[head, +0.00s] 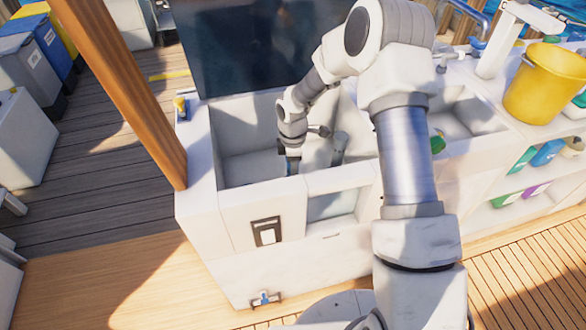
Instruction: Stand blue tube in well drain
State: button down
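My gripper (292,154) points down inside the left part of the white open well (236,136). A small dark and blue shape shows right at its fingertips. It may be the blue tube, but it is too small to be sure. I cannot tell whether the fingers are closed on it. The well floor and any drain in it are hidden behind the front wall. A grey rounded piece (338,148) stands in the well to the right of my gripper.
A dark raised hatch panel (262,45) stands behind the well. A wooden post (128,88) rises at its left. A yellow bucket (545,85) stands on the right counter, above shelves of coloured bottles (547,153). A small blue-handled fitting (264,298) sits low on the front.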

jog(key=shift+f+b, duration=0.3)
jog(key=shift+f, duration=0.25)
jog(key=c, duration=0.6)
grip_release()
jog(key=shift+r, duration=0.1)
jog(key=shift+r+p, duration=4.15)
jog(key=shift+r, duration=1.35)
